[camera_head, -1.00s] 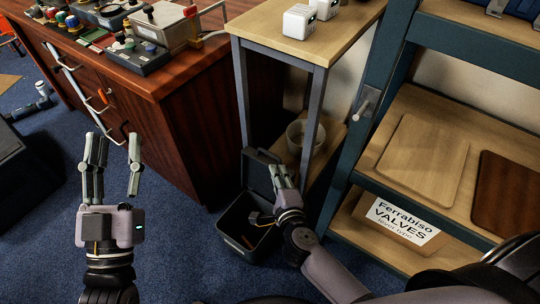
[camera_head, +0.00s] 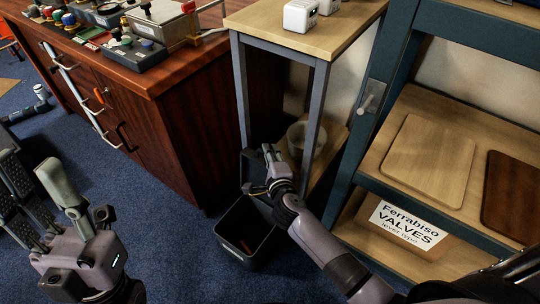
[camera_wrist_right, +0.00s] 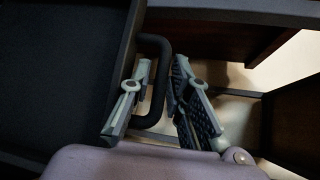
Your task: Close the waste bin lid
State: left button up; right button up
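The dark waste bin (camera_head: 262,246) stands on the blue carpet with its lid (camera_head: 254,168) raised at the back, so the bin is open. My right gripper (camera_head: 270,151) is at the upper part of the lid and hides some of it. In the right wrist view, a dark looped handle (camera_wrist_right: 157,92) beside the dark lid panel (camera_wrist_right: 60,75) lies between the fingers of my right gripper (camera_wrist_right: 163,64). These fingers are apart; firm contact cannot be told. My left gripper (camera_head: 32,182) is open and empty at the left, away from the bin.
A wooden cabinet (camera_head: 170,140) stands left of the bin. A small table (camera_head: 240,95) with metal legs is behind it, with a round pot (camera_head: 300,138) on its lower shelf. A shelf unit (camera_head: 357,150) stands to the right. Carpet in front is clear.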

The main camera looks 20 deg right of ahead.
jog(key=shift+c, duration=0.6)
grip_shut()
